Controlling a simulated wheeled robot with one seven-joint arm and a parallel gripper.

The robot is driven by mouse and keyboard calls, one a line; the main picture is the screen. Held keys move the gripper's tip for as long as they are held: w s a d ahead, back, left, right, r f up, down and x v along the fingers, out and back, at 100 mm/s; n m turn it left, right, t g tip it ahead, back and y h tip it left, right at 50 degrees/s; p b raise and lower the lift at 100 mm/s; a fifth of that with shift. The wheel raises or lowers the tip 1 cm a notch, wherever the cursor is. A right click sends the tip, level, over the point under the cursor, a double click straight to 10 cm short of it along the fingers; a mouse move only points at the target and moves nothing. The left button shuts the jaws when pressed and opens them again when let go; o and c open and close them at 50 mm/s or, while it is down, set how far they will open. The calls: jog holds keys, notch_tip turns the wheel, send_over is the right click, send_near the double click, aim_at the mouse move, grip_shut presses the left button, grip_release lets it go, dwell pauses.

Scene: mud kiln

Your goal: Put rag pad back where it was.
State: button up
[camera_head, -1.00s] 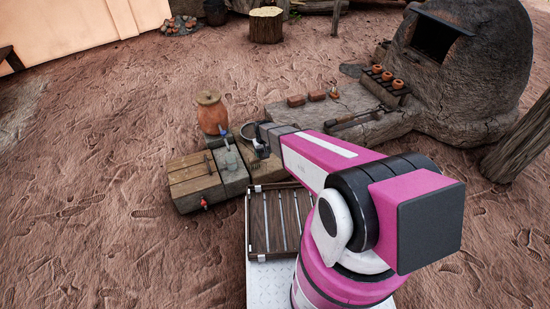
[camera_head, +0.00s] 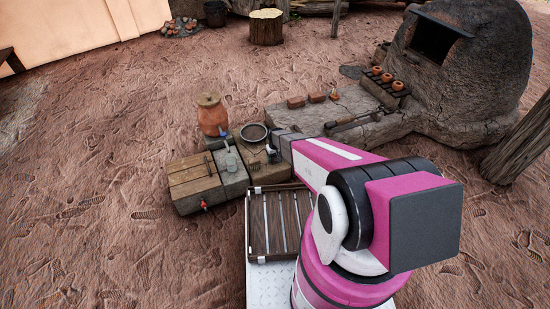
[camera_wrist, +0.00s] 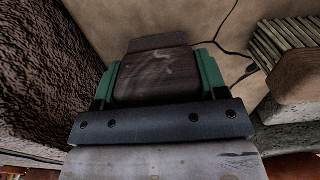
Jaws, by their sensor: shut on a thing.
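In the wrist view my gripper (camera_wrist: 158,80) has two green fingers shut on a brown, smudged, flat-faced piece (camera_wrist: 158,68), which looks like the rag pad. Its lower part is hidden behind the dark crossbar of the gripper. In the head view my gripper (camera_head: 274,150) is just right of a dark round dish (camera_head: 254,132), over the right end of the low wooden bench (camera_head: 193,184). The pad cannot be made out there. The frames do not show the pad's earlier place.
A lidded clay jar (camera_head: 211,117) stands behind the bench. A slatted wooden rack (camera_head: 259,215) is in front. A stone ledge (camera_head: 355,134) with bricks (camera_head: 296,102), small clay pots (camera_head: 387,77) and the mud kiln (camera_head: 470,65) lie to the right. Open ground is at left.

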jog(key=shift+f, duration=0.15)
jog(key=o, duration=0.8)
jog(key=shift+o, duration=0.2)
notch_tip(320, 180, up, 12)
jog(key=shift+s+r, duration=0.1)
jog(key=shift+r, duration=0.05)
jog(key=s+d+r+m, duration=0.1)
jog(key=s+d+r, duration=0.2)
jog(key=s+r, duration=0.5)
jog(key=s+d+r+m, duration=0.1)
jog(key=s+d+r, duration=0.2)
jog(key=s+r, duration=0.5)
jog(key=s+d+r+m, duration=0.1)
jog(key=s+d+r, duration=0.3)
jog(key=s+r, duration=0.5)
notch_tip(320, 180, up, 4)
jog(key=shift+m, duration=0.3)
jog(key=shift+s, duration=0.1)
